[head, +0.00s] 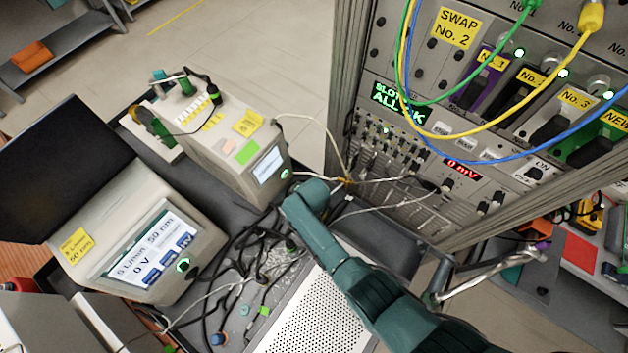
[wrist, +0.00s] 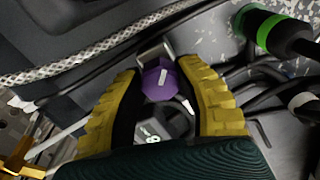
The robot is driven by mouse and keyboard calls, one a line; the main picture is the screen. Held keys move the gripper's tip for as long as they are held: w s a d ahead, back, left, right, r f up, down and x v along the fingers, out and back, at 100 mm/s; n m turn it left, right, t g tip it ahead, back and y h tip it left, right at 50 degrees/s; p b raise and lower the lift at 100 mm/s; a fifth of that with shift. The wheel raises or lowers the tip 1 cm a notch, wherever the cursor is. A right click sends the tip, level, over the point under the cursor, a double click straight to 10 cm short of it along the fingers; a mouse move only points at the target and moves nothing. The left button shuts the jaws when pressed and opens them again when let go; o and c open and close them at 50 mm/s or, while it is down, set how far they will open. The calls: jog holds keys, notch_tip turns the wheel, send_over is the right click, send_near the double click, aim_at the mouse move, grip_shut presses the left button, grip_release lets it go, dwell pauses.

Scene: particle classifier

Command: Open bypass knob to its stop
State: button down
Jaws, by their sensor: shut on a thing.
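In the wrist view a purple knob (wrist: 157,86) with a white pointer line lies between the yellow ribbed fingers of my gripper (wrist: 160,75). My gripper is shut on it, with one finger on each side. I take it to be the bypass knob; no label naming it is readable. A small grey metal block (wrist: 154,53) sits just beyond the knob. In the head view my teal arm (head: 325,240) reaches in among cables beside the bench instruments, and it hides my fingers and the knob.
A green-banded black connector (wrist: 272,33) and several cables lie close by. A touchscreen instrument (head: 150,245) and a pale box (head: 225,135) stand left. A rack (head: 440,185) of modules stands right.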

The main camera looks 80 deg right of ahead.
jog(key=n, duration=0.3)
jog(key=shift+a+f+n, duration=0.1)
jog(key=shift+f+n, duration=0.05)
jog(key=shift+n, duration=1.95)
jog(key=shift+s, duration=0.1)
jog(key=c, duration=0.6)
grip_release()
notch_tip(320, 180, up, 12)
